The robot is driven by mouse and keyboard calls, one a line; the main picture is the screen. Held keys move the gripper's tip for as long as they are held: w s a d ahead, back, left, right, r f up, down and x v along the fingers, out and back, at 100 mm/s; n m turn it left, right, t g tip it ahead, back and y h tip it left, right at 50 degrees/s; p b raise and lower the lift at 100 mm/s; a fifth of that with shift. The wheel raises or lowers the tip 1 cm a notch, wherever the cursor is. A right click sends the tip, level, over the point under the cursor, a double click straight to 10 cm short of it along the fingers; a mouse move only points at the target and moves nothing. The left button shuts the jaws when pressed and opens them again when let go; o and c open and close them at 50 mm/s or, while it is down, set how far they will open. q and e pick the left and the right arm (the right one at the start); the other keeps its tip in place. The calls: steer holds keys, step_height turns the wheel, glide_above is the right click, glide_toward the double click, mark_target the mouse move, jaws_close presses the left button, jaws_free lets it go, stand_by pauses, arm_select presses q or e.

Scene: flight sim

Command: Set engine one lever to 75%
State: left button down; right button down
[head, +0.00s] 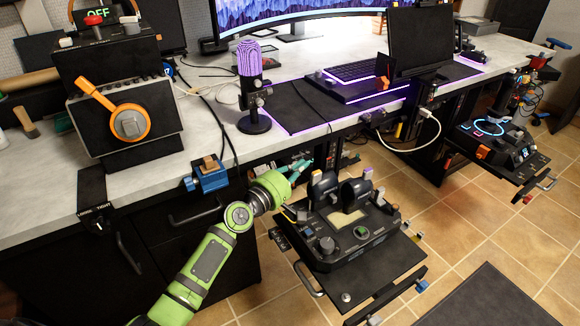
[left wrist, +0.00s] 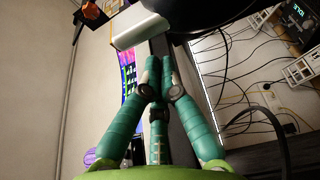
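The throttle unit (head: 345,258) is a black box on a shelf below the desk's front edge. Two dark rounded levers stand on it, a left lever (head: 322,188) and a right lever (head: 356,192), with small light caps. Which one is engine one, and any percentage marks, I cannot read. My left gripper (head: 300,165) has teal fingers and is just left of and behind the left lever. In the left wrist view its three fingertips (left wrist: 157,88) are drawn together with nothing visible between them. A pale bar-shaped handle (left wrist: 140,31) on a dark stem lies just beyond the tips.
The desk edge, with a blue clamp-like block (head: 208,179), is close to my left arm. A microphone (head: 252,85), a keyboard (head: 355,72) and an orange-handled lever box (head: 125,115) stand on the desk. A joystick unit (head: 495,140) is at the right. Tiled floor is open in front.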

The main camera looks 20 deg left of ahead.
mark_target(321, 189)
arm_select(q)
steer(key=shift+s+d+p, duration=0.35)
steer(key=shift+s+d, duration=0.35)
steer(key=shift+d, duration=0.15)
arm_select(e)
steer(key=shift+s+f, duration=0.2)
steer(key=shift+f, duration=0.5)
arm_select(q)
steer(key=shift+s+d+p, duration=0.35)
steer(key=shift+d, duration=0.1)
arm_select(e)
steer(key=shift+w+f, duration=0.2)
steer(key=shift+w, duration=0.05)
arm_select(q)
steer(key=shift+w+r, duration=0.1)
